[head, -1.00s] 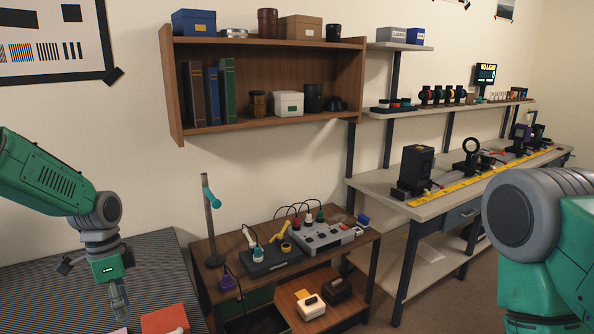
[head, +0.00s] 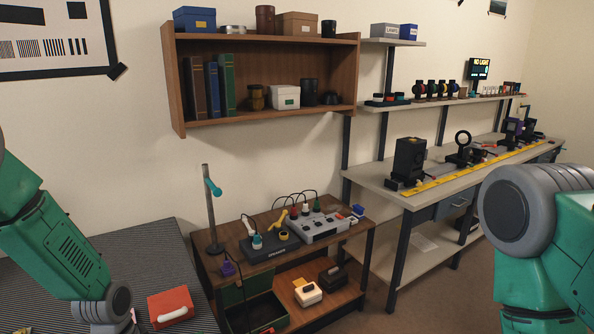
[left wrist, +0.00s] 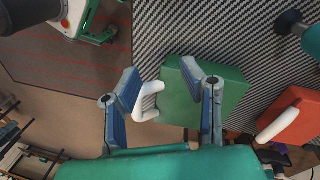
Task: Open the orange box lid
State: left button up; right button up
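The orange box (head: 168,305) sits on the striped grey surface at the lower left of the head view. Its lid bears a white handle (head: 172,314) and appears shut. The box also shows at the right edge of the left wrist view (left wrist: 290,113), partly cut off. My left gripper (left wrist: 160,70) is open in the left wrist view, above a green box (left wrist: 225,97) with a white handle (left wrist: 148,102). That handle shows between the fingers; contact cannot be told. The orange box lies to the right, outside the fingers. The head view cuts off this gripper. My right gripper is out of view.
The striped surface (head: 150,245) has free room behind the orange box. A low wooden table (head: 278,256) with a stand, devices and cables stands to its right. A wall shelf (head: 265,127) and a long bench (head: 375,182) are farther off.

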pick_arm(q)
jog(key=s+d+f+n, duration=0.2)
jog(key=s+f, duration=0.1)
jog(key=s, duration=0.4)
jog(key=s+d+f+n, duration=0.1)
jog(key=s+f+n, duration=0.1)
jog(key=s+f, duration=0.35)
jog(key=s+r+n+t+y, duration=0.1)
jog(key=s+r+n, duration=0.25)
jog(key=s, duration=1.05)
notch_tip(320, 180, down, 9)
jog(key=w+b, duration=0.2)
jog(key=b, duration=0.6)
jog(key=shift+w+t, duration=0.4)
jog(key=shift+d+f+b, duration=0.1)
jog(key=shift+d+b, duration=0.1)
jog(key=shift+b, duration=0.2)
jog(key=c, duration=0.4)
jog(key=shift+w+d, duration=0.1)
grip_shut()
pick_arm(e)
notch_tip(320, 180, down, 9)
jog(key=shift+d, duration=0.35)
